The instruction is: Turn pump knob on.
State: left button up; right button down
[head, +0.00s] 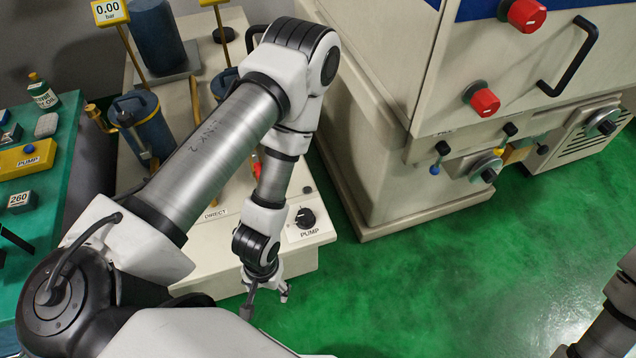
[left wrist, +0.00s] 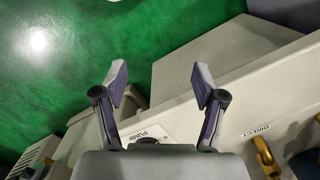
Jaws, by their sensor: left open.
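The pump knob (head: 305,218) is a black rotary knob on a white plate marked PUMP, on the beige console (head: 225,262) in the head view. My right gripper is not seen.
A large beige machine (head: 395,190) with red knobs (head: 483,100) stands to the right, with green floor (head: 440,280) between. A blue canister (head: 137,122) and yellow pipes stand at the console's back. A green table (head: 62,190) with small items is at the left.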

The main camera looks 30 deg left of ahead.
pick_arm(q)
jog(key=s+n+g, duration=0.2)
jog(key=s+n, duration=0.1)
jog(key=n, duration=0.1)
jog(key=n+b, duration=1.2)
jog(key=b, duration=0.8)
send_near(305, 214)
jog(key=shift+t, duration=0.4)
jog(key=s+f, duration=0.6)
jog(key=shift+d, duration=0.2)
jog(key=w+r+t+b, duration=0.2)
jog(key=w+r, duration=0.1)
jog(key=shift+w+a+r+b, duration=0.1)
jog(key=shift+r+b, duration=0.2)
jog(key=shift+b, duration=0.1)
jog(key=shift+r, duration=0.3)
jog(key=shift+f, duration=0.35)
notch_tip(305, 214, down, 7)
jog(key=shift+r+b, duration=0.15)
jog(key=shift+b, duration=0.2)
jog(key=c, duration=1.1)
